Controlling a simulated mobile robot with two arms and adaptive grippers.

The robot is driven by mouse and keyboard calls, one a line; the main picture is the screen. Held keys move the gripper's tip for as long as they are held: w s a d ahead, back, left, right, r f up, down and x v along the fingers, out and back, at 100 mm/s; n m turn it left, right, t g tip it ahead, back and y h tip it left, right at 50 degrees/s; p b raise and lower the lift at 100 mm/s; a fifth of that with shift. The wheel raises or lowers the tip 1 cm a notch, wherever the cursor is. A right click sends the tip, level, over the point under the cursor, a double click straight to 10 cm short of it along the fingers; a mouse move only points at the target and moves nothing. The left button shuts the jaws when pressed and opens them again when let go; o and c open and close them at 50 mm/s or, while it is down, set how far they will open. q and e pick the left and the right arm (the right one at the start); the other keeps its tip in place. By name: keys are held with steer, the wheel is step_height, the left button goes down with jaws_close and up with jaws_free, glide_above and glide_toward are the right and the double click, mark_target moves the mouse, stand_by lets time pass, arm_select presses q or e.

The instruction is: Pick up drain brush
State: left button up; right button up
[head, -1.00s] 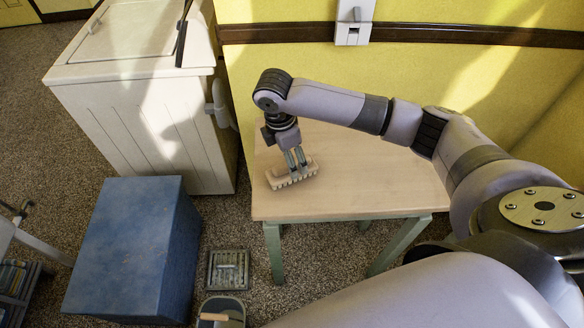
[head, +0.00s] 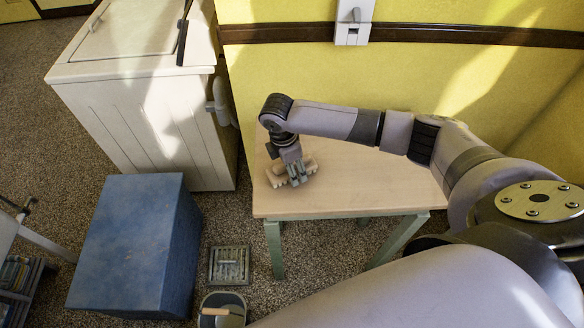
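The drain brush (head: 277,181), a pale beige block with a toothed or bristled lower edge, lies on the left part of the small wooden-topped table (head: 370,185). My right gripper (head: 297,180) points down at the brush, with its grey fingers over the brush's middle and near side. The fingers hide the middle of the brush; its two ends show on either side. I cannot tell whether the fingers are closed on it. The brush appears to rest on the tabletop. My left gripper is not in view.
A white washer-like cabinet (head: 150,125) stands left of the table. A blue box (head: 135,240), a floor drain grate (head: 229,265) and a bucket (head: 222,306) are on the floor. A yellow wall (head: 300,75) with a switch box (head: 354,22) is behind. The table's right part is clear.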

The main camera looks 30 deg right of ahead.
steer(key=c, duration=1.2)
steer(key=shift+o, duration=0.2)
step_height(320, 180, up, 20)
steer(key=b, duration=0.2)
